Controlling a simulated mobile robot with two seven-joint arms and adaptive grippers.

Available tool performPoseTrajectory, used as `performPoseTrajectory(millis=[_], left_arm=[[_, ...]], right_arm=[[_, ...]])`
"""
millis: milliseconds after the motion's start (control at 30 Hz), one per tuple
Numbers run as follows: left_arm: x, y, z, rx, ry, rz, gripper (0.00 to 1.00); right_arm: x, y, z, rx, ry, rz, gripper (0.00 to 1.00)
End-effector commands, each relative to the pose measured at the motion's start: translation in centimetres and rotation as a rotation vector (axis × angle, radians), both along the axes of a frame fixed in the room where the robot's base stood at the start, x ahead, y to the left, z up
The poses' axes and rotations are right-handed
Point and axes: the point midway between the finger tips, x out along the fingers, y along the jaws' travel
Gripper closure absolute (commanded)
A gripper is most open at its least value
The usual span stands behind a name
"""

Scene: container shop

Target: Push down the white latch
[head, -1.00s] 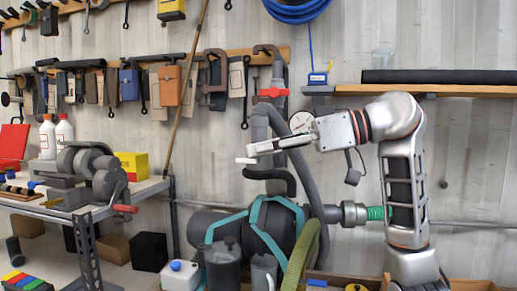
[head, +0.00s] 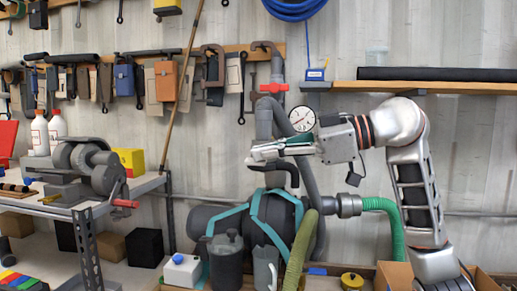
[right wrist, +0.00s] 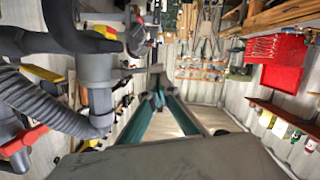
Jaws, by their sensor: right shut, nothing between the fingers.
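I cannot make out a separate white latch in either view. My right gripper (head: 256,156) reaches in from the right at mid-height, its pale fingertips pointing left. It is shut and empty. In the head view the fingertips overlap the grey vertical pipe, just above a dark curved handle (head: 279,170); I cannot tell whether they touch it. In the right wrist view the shut fingers (right wrist: 160,98) point away from the camera, with grey pipework (right wrist: 97,85) close on the left. My left gripper is not in view.
A red valve handle (head: 273,88) and a round gauge (head: 302,119) are near the gripper. A dark tank with teal straps (head: 262,218) stands below. A wall shelf (head: 440,88) is at upper right. A workbench with a grey machine (head: 90,170) is at left.

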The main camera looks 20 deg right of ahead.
Motion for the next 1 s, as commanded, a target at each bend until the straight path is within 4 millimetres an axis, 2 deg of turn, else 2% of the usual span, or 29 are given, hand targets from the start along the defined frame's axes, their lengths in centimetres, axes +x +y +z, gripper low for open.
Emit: performPoseTrajectory(millis=[33,700,1000], left_arm=[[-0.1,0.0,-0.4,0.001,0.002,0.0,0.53],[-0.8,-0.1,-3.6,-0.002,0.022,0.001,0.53],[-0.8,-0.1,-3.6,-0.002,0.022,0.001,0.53]], right_arm=[[0.0,-0.1,-0.7,-0.03,-0.034,-0.002,1.0],[0.7,-0.5,-4.4,-0.375,-0.55,0.001,1.0],[0.7,-0.6,-4.2,-0.398,-0.588,0.001,1.0]])
